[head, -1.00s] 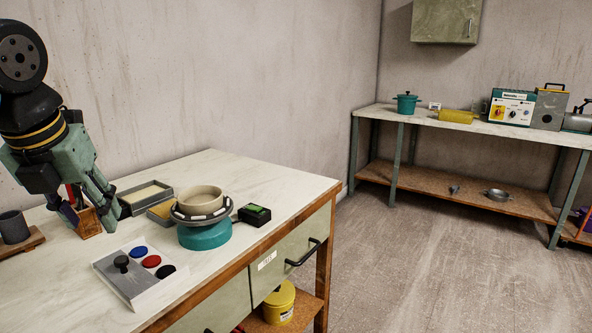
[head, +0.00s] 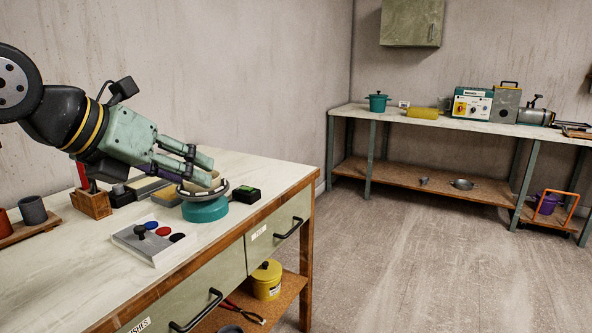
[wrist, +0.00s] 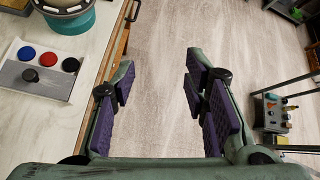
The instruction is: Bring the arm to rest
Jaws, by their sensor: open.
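My gripper (head: 205,168) is raised above the near worktable (head: 85,232) in the head view, reaching to the right with its fingers in front of part of a beige bowl. In the wrist view my gripper (wrist: 160,85) is open, with its purple pads apart and only floor visible between them. The bowl sits on a teal turntable (head: 205,210) with a dark rim, which also shows at the top left of the wrist view (wrist: 68,15).
A wooden block (head: 90,203) and grey cup (head: 32,210) stand at left. The floor (head: 400,260) right of the table is clear.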

